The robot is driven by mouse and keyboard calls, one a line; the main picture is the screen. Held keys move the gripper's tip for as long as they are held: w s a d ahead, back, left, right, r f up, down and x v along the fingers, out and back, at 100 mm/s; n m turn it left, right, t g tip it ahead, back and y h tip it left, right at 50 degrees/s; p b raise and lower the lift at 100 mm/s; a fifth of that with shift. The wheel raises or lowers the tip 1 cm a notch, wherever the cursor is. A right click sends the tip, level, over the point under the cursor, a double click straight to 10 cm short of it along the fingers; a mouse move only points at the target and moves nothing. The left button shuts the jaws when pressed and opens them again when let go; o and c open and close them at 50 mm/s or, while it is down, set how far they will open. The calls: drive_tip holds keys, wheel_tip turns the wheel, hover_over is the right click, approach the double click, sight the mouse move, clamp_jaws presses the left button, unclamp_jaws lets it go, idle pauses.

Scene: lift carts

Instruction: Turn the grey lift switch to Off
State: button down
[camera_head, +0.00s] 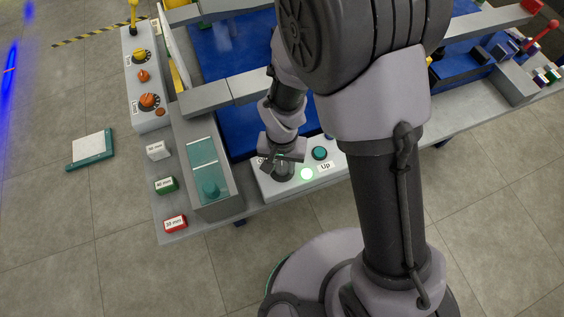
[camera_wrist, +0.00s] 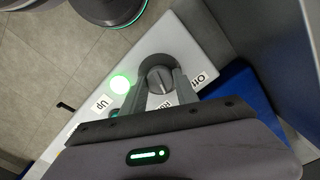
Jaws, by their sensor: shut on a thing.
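The grey lift switch (camera_wrist: 160,80) is a round knob on a white control panel (camera_wrist: 188,42). My gripper (camera_wrist: 161,76) is shut on the knob, one finger on each side of it. An "Off" label (camera_wrist: 198,82) lies right of the knob, and a second label (camera_wrist: 166,104), partly hidden by my gripper, lies below it. I cannot tell which label the knob's ridge points to. In the head view my gripper (camera_head: 283,160) comes down onto the knob at the panel's left end. A green light (camera_head: 306,174) is lit beside it.
A teal button (camera_head: 320,153) and an "Up" label (camera_head: 325,166) sit on the same panel. A teal-lidded box (camera_head: 209,165) and timer blocks, green (camera_head: 166,185) and red (camera_head: 175,223), stand to the left. A blue surface (camera_head: 236,131) lies behind the panel.

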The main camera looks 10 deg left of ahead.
sight(282, 167)
drive_tip(key=n, duration=0.5)
drive_tip(key=shift+n+p, duration=0.65)
drive_tip(key=shift+n, duration=1.75)
drive_tip(key=c, duration=0.9)
unclamp_jaws()
drive_tip(key=shift+c, duration=0.2)
drive_tip(key=shift+r, duration=0.1)
wheel_tip(282, 167, up, 17)
drive_tip(key=p, duration=0.7)
